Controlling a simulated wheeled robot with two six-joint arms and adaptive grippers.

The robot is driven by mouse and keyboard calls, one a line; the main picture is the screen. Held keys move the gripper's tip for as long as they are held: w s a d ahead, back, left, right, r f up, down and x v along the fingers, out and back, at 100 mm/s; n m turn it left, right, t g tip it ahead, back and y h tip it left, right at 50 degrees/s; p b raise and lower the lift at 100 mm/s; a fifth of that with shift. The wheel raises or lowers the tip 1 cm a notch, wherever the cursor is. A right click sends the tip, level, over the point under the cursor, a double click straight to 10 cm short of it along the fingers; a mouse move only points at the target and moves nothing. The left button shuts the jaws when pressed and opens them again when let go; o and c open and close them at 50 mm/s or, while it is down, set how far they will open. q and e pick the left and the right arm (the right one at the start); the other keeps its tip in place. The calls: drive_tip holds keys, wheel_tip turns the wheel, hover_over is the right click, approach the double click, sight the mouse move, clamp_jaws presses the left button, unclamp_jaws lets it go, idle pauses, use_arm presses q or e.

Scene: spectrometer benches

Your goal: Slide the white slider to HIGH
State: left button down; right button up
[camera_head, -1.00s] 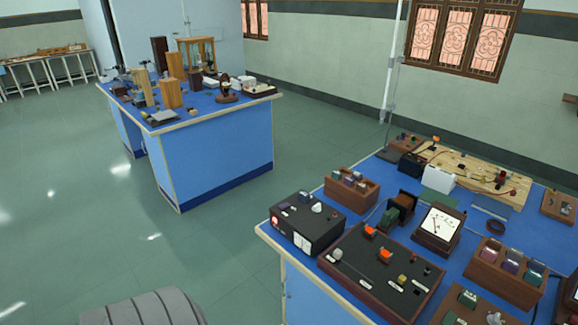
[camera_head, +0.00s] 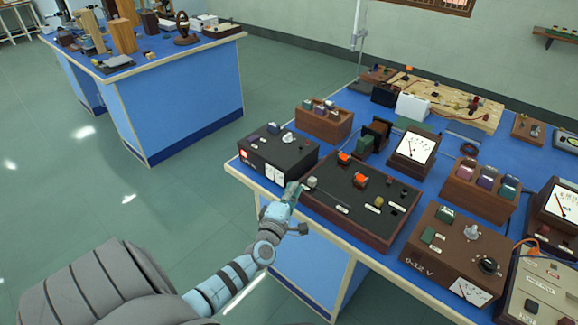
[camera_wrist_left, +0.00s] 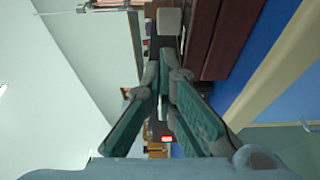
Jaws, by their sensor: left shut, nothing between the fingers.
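A small whitish slider knob (camera_head: 312,182) stands at the left end of a black panel in a wooden frame (camera_head: 352,218), close to the bench's front edge. A pale block, which looks like the same knob, shows at the top of the left wrist view (camera_wrist_left: 169,21), beyond the fingertips. My left gripper (camera_head: 293,188) is shut and empty. It is just left of the knob, by the panel's left edge, and seems apart from it. The HIGH marking is too small to read. My right gripper is not in view.
A black box with a red switch (camera_head: 278,155) stands close behind my left gripper. Orange-topped parts (camera_head: 345,157) rise from the panel. A brown 0-12 V supply (camera_head: 445,250) is to the right. The floor left of the bench is clear.

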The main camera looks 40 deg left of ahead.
sight(312, 182)
use_arm(q)
drive_tip(key=b+x, duration=0.1)
drive_tip(key=x, duration=0.3)
drive_tip(key=shift+w+f, duration=0.1)
drive_tip(key=shift+w, duration=0.1)
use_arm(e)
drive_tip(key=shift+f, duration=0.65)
